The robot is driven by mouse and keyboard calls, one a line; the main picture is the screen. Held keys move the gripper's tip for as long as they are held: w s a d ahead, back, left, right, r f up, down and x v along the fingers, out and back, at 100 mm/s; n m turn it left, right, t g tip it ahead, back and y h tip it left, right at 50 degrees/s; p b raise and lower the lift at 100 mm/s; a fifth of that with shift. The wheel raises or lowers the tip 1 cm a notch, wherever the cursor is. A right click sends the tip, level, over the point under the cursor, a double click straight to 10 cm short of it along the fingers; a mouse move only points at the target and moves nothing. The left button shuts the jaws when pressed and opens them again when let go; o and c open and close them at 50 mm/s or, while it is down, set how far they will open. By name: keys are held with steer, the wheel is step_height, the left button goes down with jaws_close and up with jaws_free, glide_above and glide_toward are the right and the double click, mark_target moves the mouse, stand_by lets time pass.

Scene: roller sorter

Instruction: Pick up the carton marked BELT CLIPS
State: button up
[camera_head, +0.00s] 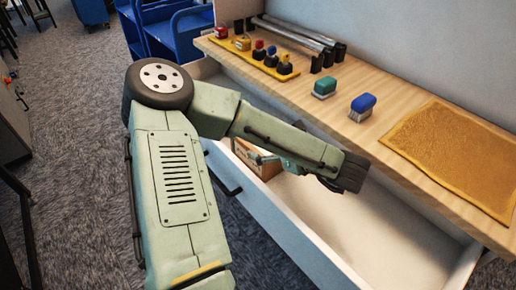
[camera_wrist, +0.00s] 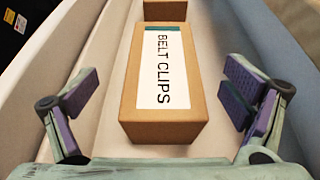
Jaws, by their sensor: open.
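The BELT CLIPS carton (camera_wrist: 168,131) is a brown box with a white label on top, lying in a long white drawer (camera_wrist: 115,35). In the wrist view it sits between the two purple-padded fingers of my gripper (camera_wrist: 162,100), with a gap on each side. My gripper is open and touches nothing that I can see. In the head view my gripper (camera_head: 285,165) reaches down into the drawer, beside a partly hidden brown carton (camera_head: 262,165); its label cannot be read there.
Another brown carton (camera_wrist: 165,10) lies farther along the drawer. The drawer walls run close on both sides. The drawer's near right part is empty.

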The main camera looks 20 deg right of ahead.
steer(key=shift+f+p+x, duration=0.15)
steer(key=shift+p+x, duration=0.3)
steer(key=shift+x, duration=0.8)
steer(key=shift+f+p+x, duration=0.2)
steer(key=shift+p+x, duration=0.2)
steer(key=shift+x, duration=0.85)
steer(key=shift+d, duration=0.15)
steer(key=shift+s, duration=0.1)
steer(key=c, duration=1.6)
